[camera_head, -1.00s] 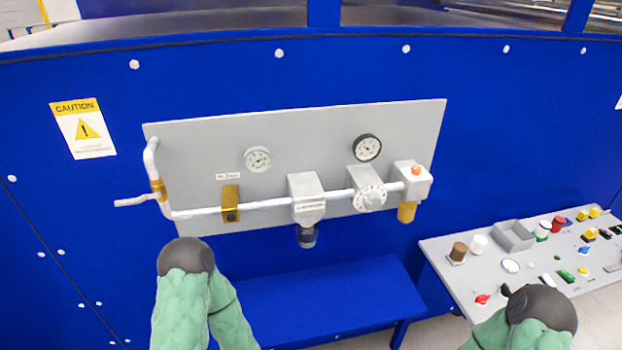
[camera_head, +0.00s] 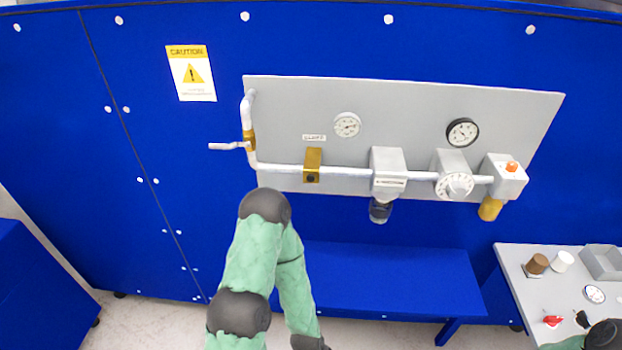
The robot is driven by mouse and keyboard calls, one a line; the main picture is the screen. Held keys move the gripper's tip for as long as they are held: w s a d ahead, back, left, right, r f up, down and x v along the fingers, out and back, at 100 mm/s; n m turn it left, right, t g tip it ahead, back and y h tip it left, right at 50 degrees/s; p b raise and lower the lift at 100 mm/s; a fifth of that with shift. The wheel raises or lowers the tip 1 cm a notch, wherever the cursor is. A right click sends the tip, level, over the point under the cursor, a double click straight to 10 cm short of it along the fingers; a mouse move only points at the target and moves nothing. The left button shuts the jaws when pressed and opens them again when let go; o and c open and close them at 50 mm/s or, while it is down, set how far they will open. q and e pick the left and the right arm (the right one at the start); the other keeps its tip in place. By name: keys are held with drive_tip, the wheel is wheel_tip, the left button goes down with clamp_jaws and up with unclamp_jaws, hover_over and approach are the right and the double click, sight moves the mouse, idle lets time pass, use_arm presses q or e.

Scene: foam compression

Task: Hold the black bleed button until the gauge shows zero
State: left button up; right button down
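A brass block (camera_head: 313,159) sits on the white pipe at the left part of the grey panel (camera_head: 410,98). A small black button-like spot (camera_head: 312,178) shows on its lower front. A white-rimmed gauge (camera_head: 347,125) is above and right of the block. A black-rimmed gauge (camera_head: 462,132) is further right. Both needles are too small to read surely. My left arm is bent in front of the panel, its elbow below the brass block; its gripper fingers are not visible. Only a bit of my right arm shows at the bottom right corner, its gripper out of view.
A lever valve (camera_head: 230,146) is at the pipe's left end. A grey filter with a dark bowl (camera_head: 380,210), a round dial (camera_head: 455,186) and an orange-topped box (camera_head: 505,175) follow rightward. A blue bench (camera_head: 390,280) juts out below. A control desk (camera_head: 525,290) stands lower right.

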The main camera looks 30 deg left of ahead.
use_arm(q)
clamp_jaws()
idle(1.2)
